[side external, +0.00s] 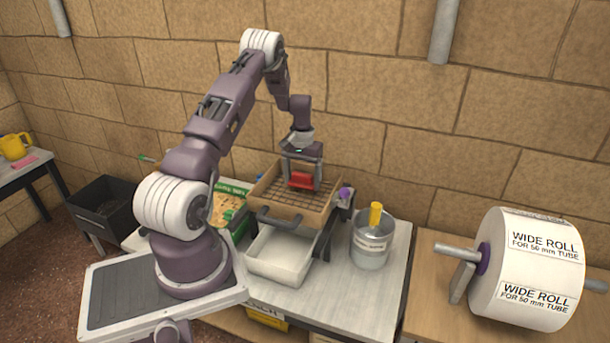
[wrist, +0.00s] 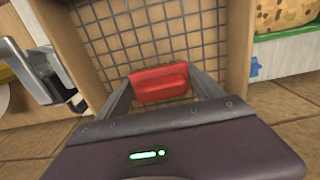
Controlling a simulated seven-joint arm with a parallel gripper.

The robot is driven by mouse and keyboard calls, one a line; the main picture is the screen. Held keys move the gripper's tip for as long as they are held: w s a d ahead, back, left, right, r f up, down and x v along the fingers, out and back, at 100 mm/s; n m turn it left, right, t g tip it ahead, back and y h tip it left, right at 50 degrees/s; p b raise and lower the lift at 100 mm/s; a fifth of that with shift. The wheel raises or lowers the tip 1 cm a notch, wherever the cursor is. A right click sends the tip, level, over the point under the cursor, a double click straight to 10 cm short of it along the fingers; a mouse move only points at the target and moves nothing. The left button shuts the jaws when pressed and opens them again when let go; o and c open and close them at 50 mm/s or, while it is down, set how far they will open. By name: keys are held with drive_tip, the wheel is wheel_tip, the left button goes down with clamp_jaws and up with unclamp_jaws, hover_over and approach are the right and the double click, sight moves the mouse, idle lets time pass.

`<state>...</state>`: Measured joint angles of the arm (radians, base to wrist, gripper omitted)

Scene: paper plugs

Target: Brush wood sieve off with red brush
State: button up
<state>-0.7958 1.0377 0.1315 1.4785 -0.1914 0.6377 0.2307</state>
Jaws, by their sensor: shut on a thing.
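The wood sieve (side external: 270,205) is a shallow wooden frame with a dark wire mesh floor, resting tilted on a stand above a white bin. Its mesh (wrist: 117,42) fills the upper middle of the wrist view. My gripper (side external: 302,182) is over the sieve, inside its frame. It is shut on the red brush (wrist: 160,83), a small red block held between the two fingers. The brush (side external: 301,180) sits low at the mesh; I cannot tell whether it touches. Its bristles are hidden.
A white bin (side external: 276,262) stands under the sieve. A grey metal can (side external: 370,252) with a yellow handle stands to the right. A large white roll (side external: 527,265) stands on the right table.

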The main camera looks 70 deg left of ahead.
sight(308, 171)
drive_tip(key=shift+s+d, duration=3.3)
drive_tip(key=shift+w+a, duration=4.85)
drive_tip(key=shift+w, duration=0.05)
wheel_tip(308, 171, up, 8)
drive_tip(key=shift+r, duration=0.25)
